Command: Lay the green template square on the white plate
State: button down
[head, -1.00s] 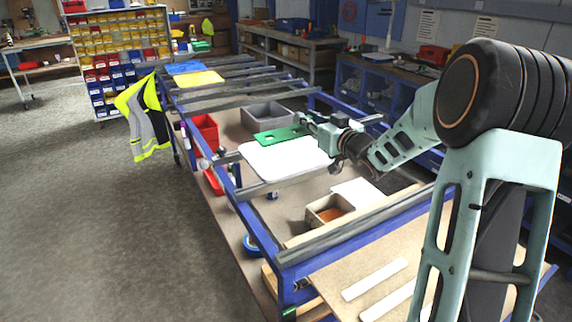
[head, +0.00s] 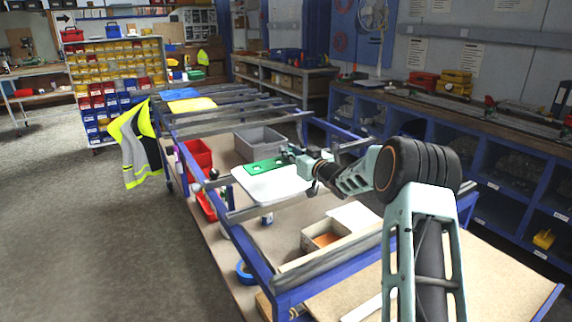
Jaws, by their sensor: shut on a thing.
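The green template square (head: 265,166) is a flat green sheet with a hole, seen in the head view at the far edge of the white plate. The white plate (head: 272,186) lies across the rails of the blue trestle frame. My gripper (head: 287,157) is shut on the right edge of the green template. The template overlaps the plate's far side in the picture; whether it touches the plate or hangs just above it I cannot tell. The fingertips are small and partly hidden by the gripper body.
A grey bin (head: 262,139) stands behind the template. Red bins (head: 197,157) are left of the plate, and an open box (head: 325,236) is nearer. Yellow (head: 193,105) and blue (head: 183,94) sheets lie on the far rails. A hi-vis vest (head: 137,150) hangs at the left.

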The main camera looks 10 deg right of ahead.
aim_at(286, 172)
jog(key=shift+w+a+f, duration=0.25)
jog(key=shift+w+f, duration=0.15)
jog(key=shift+f, duration=0.15)
jog(key=shift+w+a+f, duration=0.2)
jog(key=shift+w+f, duration=0.15)
jog(key=shift+f, duration=0.15)
notch_tip(286, 172, down, 3)
jog(key=c, duration=1.8)
grip_release()
jog(key=shift+s+d, duration=0.1)
jog(key=v, duration=1.1)
jog(key=shift+s+d+b, duration=0.1)
jog(key=shift+s+b, duration=0.25)
jog(key=shift+s, duration=0.05)
